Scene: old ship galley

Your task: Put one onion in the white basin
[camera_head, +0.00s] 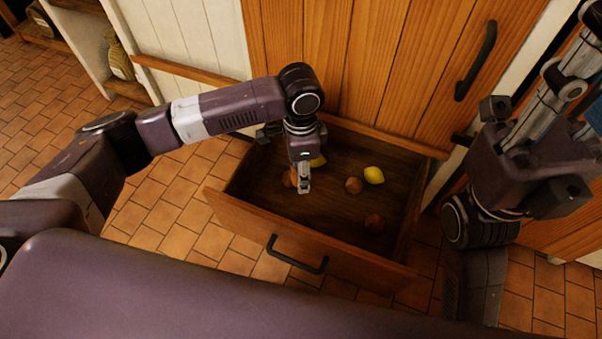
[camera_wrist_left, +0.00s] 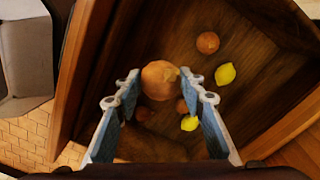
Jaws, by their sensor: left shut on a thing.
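My left gripper (camera_head: 304,188) points down into an open wooden drawer. In the left wrist view its fingers (camera_wrist_left: 160,95) are shut on a round brown onion (camera_wrist_left: 160,80). In the head view the gripper largely hides that onion. The white basin is not in view.
The drawer (camera_head: 240,222) has a dark handle (camera_head: 296,256) and walls around the left gripper. A lemon (camera_head: 374,175) lies beside the middle onion; another lemon (camera_wrist_left: 190,123) shows in the wrist view. Wooden cabinet doors (camera_head: 370,60) stand behind. Tiled floor is clear at left.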

